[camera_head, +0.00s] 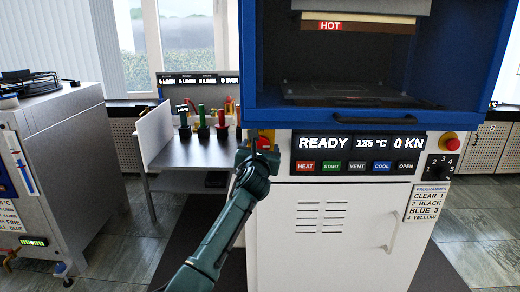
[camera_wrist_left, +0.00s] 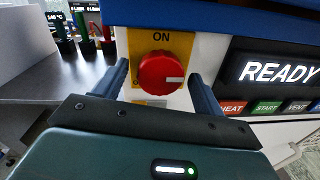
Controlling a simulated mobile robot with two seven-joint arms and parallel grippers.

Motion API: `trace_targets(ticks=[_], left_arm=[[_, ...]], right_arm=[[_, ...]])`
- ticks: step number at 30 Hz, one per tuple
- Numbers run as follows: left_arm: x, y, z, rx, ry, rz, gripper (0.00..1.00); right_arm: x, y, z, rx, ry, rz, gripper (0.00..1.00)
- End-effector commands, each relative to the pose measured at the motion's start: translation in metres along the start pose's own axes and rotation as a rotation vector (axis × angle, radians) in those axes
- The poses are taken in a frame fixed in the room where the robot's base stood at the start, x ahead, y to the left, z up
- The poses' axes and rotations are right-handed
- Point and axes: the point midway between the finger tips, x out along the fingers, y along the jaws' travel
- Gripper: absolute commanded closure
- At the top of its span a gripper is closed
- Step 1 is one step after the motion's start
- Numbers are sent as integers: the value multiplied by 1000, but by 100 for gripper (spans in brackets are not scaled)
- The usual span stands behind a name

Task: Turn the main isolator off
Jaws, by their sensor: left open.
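The main isolator is a red round knob on a yellow plate (camera_head: 263,142) at the left edge of the press front. In the left wrist view the red knob (camera_wrist_left: 158,73) sits below the word ON, and its white mark points to the right. My left gripper (camera_head: 259,158) is in front of the plate. In the left wrist view its two fingers stand open, one on each side of the knob, with gaps visible. My right gripper is not in view.
The press display panel (camera_head: 358,143) reads READY, 135 °C, 0 KN, with buttons below, just right of the knob. A red button (camera_head: 451,141) is at the far right. A side table (camera_head: 195,152) with several coloured handles stands left. A grey machine (camera_head: 58,130) is further left.

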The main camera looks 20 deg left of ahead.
Motion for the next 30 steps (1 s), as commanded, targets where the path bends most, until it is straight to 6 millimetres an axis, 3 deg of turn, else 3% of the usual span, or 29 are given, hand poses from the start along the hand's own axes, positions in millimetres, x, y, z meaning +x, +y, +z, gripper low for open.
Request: trace_targets(ticks=[3,19,30], left_arm=[[0,0,0,0,0,0,31],[0,0,0,0,0,0,74],[0,1,0,-66,-5,1,74]], right_arm=[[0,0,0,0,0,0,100],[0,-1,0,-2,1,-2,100],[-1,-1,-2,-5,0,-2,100]])
